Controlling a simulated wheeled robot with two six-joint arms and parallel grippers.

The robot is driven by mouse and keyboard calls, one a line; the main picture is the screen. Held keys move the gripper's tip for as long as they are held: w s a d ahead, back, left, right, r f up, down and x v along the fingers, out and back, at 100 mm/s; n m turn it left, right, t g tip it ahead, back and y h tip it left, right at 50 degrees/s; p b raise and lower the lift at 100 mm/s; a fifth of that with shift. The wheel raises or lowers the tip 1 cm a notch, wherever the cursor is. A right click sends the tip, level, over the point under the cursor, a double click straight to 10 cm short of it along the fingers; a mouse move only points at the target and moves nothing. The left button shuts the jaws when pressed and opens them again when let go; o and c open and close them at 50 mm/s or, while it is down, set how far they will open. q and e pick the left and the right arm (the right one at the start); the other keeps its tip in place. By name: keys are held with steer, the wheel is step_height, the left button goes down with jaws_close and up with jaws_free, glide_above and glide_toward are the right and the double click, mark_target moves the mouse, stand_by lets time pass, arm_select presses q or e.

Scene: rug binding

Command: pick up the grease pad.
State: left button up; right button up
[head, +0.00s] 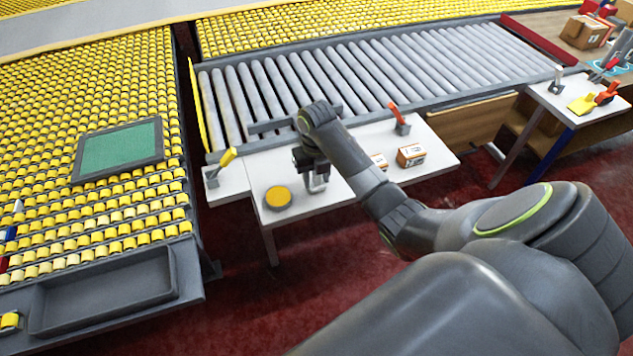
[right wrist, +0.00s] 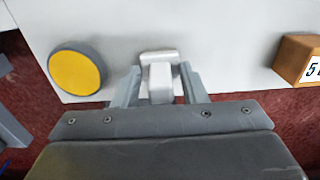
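What looks like the grease pad (head: 278,197), a round yellow disc in a dark grey rim, lies flat on the near left part of the white table (head: 345,135). It also shows at the left in the right wrist view (right wrist: 75,72). My right gripper (head: 312,178) is over the same table, to the right of the pad and apart from it. In the right wrist view its fingers (right wrist: 160,82) are spread, with a pale grey metal piece (right wrist: 160,68) between them and gaps at its sides. My left gripper is not in view.
Small orange-and-white boxes (head: 410,155) and a red-handled tool (head: 399,119) are on the table to the right. A yellow-handled tool (head: 226,160) stands at the left. A roller conveyor (head: 300,85) runs behind. The table around the pad's near side is clear.

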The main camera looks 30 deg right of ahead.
jaws_close()
steer(key=shift+r, duration=0.45)
step_height(320, 180, up, 3)
steer(key=shift+w+r, duration=0.1)
step_height(320, 180, up, 5)
steer(key=p, duration=0.4)
steer(key=shift+r+p, duration=0.5)
